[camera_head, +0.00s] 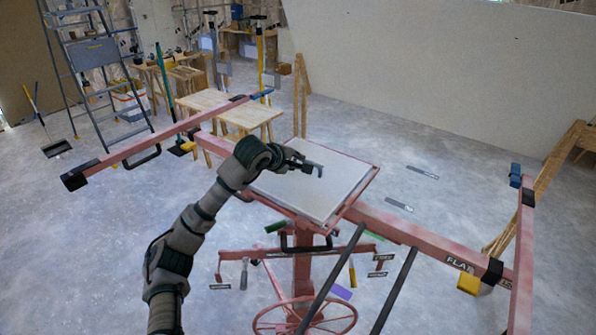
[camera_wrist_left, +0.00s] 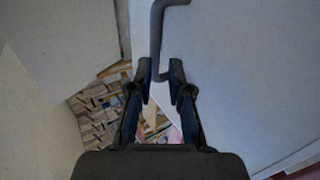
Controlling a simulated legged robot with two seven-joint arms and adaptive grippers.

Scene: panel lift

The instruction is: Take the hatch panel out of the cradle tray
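The hatch panel (camera_head: 310,197), a pale square sheet, lies tilted in the reddish cradle tray (camera_head: 358,188) on top of the lift. A dark grey handle (camera_head: 319,170) stands on the panel's far part. In the left wrist view this handle (camera_wrist_left: 157,40) is a bent bar beside the pale panel face (camera_wrist_left: 240,90). My left gripper (camera_wrist_left: 160,68) has a finger on each side of the bar near its lower end. Whether both fingers press on it is unclear. In the head view my left gripper (camera_head: 300,163) is over the panel. My right gripper is in neither view.
The lift's long reddish arms (camera_head: 410,232) reach out to both sides, with crossbars at their ends. A handwheel (camera_head: 305,318) sits below. A stepladder (camera_head: 95,70) and wooden workbenches (camera_head: 215,105) stand behind. The floor at right is mostly clear.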

